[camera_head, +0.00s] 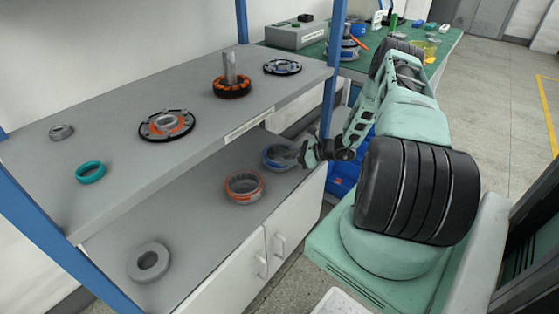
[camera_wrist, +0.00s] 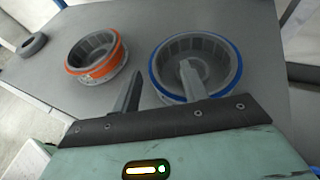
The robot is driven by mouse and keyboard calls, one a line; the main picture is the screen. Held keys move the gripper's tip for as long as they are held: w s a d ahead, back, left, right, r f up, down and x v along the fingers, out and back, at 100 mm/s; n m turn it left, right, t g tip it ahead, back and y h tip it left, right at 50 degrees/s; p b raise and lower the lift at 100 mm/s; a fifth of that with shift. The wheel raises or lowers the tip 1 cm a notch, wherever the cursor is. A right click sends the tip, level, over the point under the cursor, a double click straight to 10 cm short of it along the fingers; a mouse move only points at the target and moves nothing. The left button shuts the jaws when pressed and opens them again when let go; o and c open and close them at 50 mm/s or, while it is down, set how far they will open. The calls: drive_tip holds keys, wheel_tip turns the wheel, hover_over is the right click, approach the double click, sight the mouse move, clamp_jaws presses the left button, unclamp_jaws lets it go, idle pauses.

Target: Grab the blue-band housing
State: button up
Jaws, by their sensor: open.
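The blue-band housing (camera_head: 270,158) is a grey ring-shaped part on the lower shelf, at the right end of its row in the head view. In the wrist view the blue-band housing (camera_wrist: 168,62) lies right of centre, with its ribbed inside facing up. My gripper (camera_wrist: 160,80) is open and empty. One finger overlaps the housing's opening in the picture and the other shows to the left of its rim. I cannot tell whether either touches it. In the head view my gripper (camera_head: 302,153) is at the housing's right side and partly hides it.
An orange-band housing (camera_head: 244,187) stands left of the blue one, also in the wrist view (camera_wrist: 90,72). A grey ring (camera_head: 149,262) lies farther left on the lower shelf. A blue post (camera_head: 334,60) stands near my arm.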

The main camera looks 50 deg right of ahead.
sight(277, 169)
drive_tip(key=x, duration=0.4)
drive_tip(key=shift+s+a+f+b, duration=0.15)
drive_tip(key=shift+a+f+b, duration=0.1)
drive_tip(key=shift+a+b, duration=0.15)
drive_tip(key=shift+w+a+f, duration=0.1)
drive_tip(key=shift+w+a, duration=0.05)
drive_tip(key=shift+w, duration=0.2)
clamp_jaws()
idle(0.7)
